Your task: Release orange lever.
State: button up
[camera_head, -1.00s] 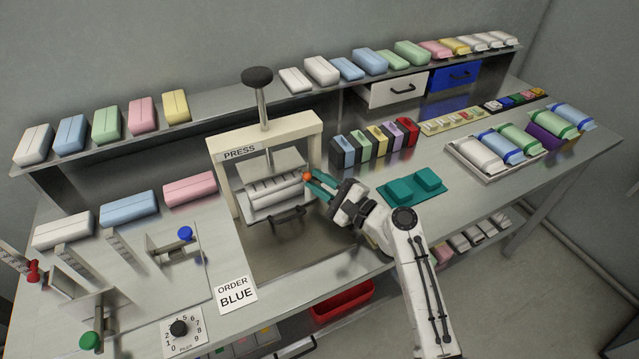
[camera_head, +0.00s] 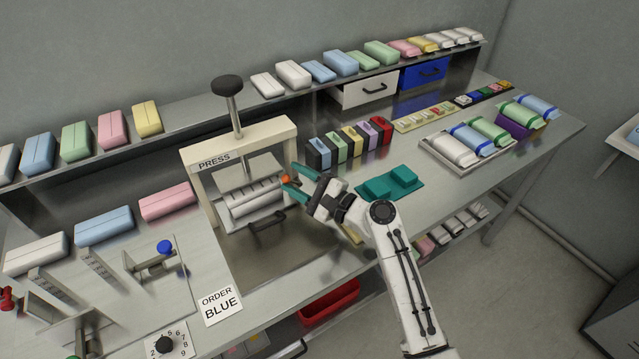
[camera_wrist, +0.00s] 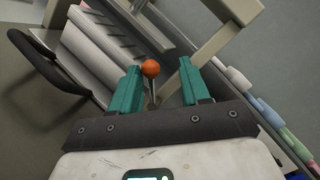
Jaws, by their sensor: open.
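The orange lever's round knob (camera_wrist: 150,68) stands on a thin metal stem beside the press in the wrist view. It also shows small in the head view (camera_head: 286,179), at the right side of the cream press frame (camera_head: 291,141). My gripper (camera_wrist: 160,85) has teal fingers, open, one on each side of the knob and stem, with gaps on both sides. In the head view my gripper (camera_head: 293,183) reaches the lever from the right. The far finger and stem base are partly hidden there.
The press's dark handle (camera_head: 267,226) sticks out in front. Colored boxes (camera_head: 349,143) stand right of the press, and a teal fixture (camera_head: 390,184) lies near my arm. A sign (camera_head: 219,304) reads ORDER BLUE. The steel surface before the press is clear.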

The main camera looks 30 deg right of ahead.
jog(key=s+r+p, duration=0.1)
jog(key=s+r, duration=0.9)
jog(key=s, duration=0.4)
jog(key=shift+a+r, duration=0.3)
jog(key=shift+r, duration=0.1)
